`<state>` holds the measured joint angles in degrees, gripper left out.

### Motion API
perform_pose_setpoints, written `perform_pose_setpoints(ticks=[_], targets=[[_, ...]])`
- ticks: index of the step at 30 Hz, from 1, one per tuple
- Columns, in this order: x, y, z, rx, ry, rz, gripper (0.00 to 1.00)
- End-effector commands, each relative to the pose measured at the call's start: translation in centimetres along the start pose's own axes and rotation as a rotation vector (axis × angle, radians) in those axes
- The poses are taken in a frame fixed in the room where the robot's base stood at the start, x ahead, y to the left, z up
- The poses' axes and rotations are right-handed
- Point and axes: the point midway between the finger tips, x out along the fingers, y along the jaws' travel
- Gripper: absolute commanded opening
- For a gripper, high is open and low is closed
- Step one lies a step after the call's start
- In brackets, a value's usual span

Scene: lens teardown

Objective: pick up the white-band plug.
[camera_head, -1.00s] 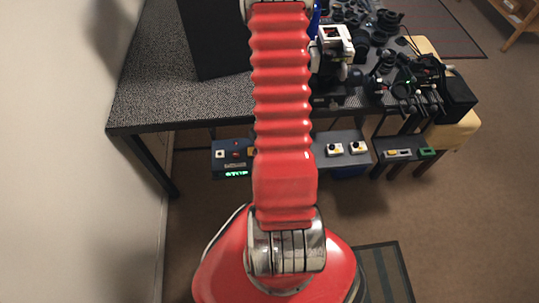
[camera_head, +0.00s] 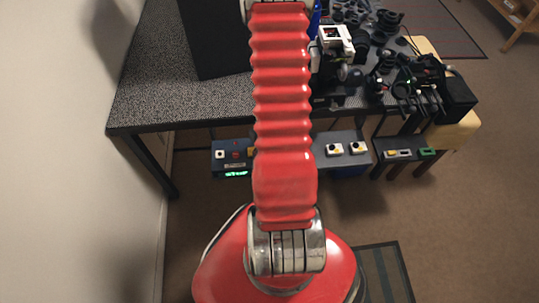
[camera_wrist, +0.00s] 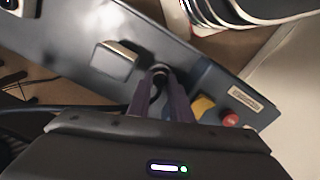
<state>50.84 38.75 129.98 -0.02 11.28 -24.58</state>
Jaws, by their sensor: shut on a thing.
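My gripper (camera_wrist: 158,94) shows in the wrist view, its two dark purple fingers pointing up the picture. The fingers are shut on a small dark, round piece with a pale rim (camera_wrist: 160,71), which looks like the white-band plug. The fingers hide most of it, and its band is not clear. Behind it is a grey-blue panel (camera_wrist: 185,58). I cannot tell whether the piece touches the panel. In the head view I cannot make out the plug.
The panel carries a pale block (camera_wrist: 115,61), a yellow part (camera_wrist: 202,107) and a red button (camera_wrist: 230,118). In the head view, the dark table (camera_head: 175,95) has a tall black board (camera_head: 212,40) and crowded dark parts at right. A control box (camera_head: 232,158) hangs below its edge.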

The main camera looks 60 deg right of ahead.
Motion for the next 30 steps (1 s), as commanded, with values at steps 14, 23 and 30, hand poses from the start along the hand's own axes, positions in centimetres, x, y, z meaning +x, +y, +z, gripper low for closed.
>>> perform_pose_setpoints(ticks=[14,23,30], targets=[[-1.5,0.0,-0.1,0.0,0.002,0.001,0.0],[-5.3,0.1,-0.1,0.0,0.004,0.002,0.0],[-8.4,0.0,-0.1,0.0,0.003,0.001,0.0]])
